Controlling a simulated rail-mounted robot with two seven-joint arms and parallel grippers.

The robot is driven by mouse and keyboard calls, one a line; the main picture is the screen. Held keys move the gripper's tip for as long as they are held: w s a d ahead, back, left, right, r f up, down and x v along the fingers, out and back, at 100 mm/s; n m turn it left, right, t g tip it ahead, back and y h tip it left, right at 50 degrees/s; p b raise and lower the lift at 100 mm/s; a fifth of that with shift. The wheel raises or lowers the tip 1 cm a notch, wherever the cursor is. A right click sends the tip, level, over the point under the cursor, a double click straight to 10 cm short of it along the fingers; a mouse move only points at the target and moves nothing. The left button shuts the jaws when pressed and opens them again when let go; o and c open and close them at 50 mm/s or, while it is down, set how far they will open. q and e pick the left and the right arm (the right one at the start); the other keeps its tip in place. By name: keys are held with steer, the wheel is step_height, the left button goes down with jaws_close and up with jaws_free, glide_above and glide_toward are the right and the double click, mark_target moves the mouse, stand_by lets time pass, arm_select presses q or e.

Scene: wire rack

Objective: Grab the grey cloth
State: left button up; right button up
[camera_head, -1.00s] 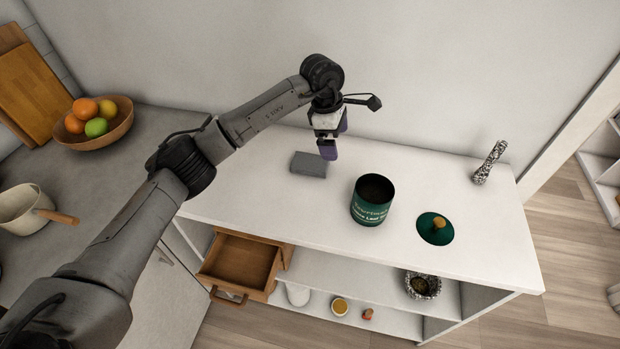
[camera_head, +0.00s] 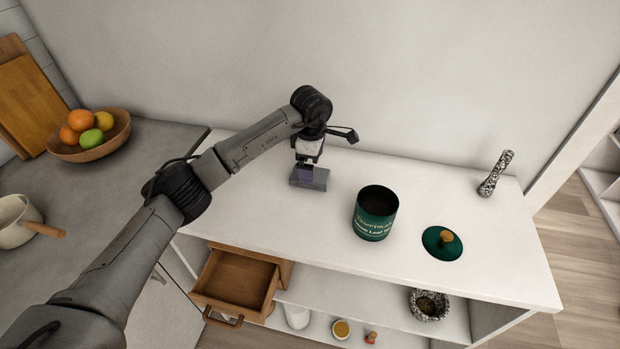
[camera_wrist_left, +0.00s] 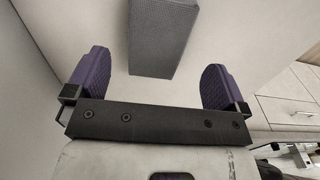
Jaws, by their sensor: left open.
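The grey cloth (camera_head: 321,181) is a small folded block lying on the white shelf top, left of the green canister. My left gripper (camera_head: 305,173) is over it, pointing down, and covers part of it in the head view. In the left wrist view the cloth (camera_wrist_left: 161,38) lies between and beyond the two purple fingers of the gripper (camera_wrist_left: 156,80). The fingers are wide apart, with clear gaps on both sides of the cloth. My right gripper is not in view.
A green canister (camera_head: 375,213) stands open right of the cloth, with its green lid (camera_head: 441,243) beside it. An open wooden drawer (camera_head: 238,283) is below. A fruit bowl (camera_head: 93,142) sits on the left counter.

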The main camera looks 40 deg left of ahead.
arm_select(q)
steer(key=f, duration=0.1)
steer(key=f+b, duration=0.1)
steer(key=f, duration=0.2)
steer(key=shift+w+a+f+b, duration=0.1)
steer(key=shift+a+f+b, duration=0.15)
steer(key=shift+b, duration=0.05)
steer(key=shift+f, duration=0.4)
steer(key=shift+c, duration=0.2)
steer(key=shift+r, duration=0.1)
steer(key=c, duration=0.9)
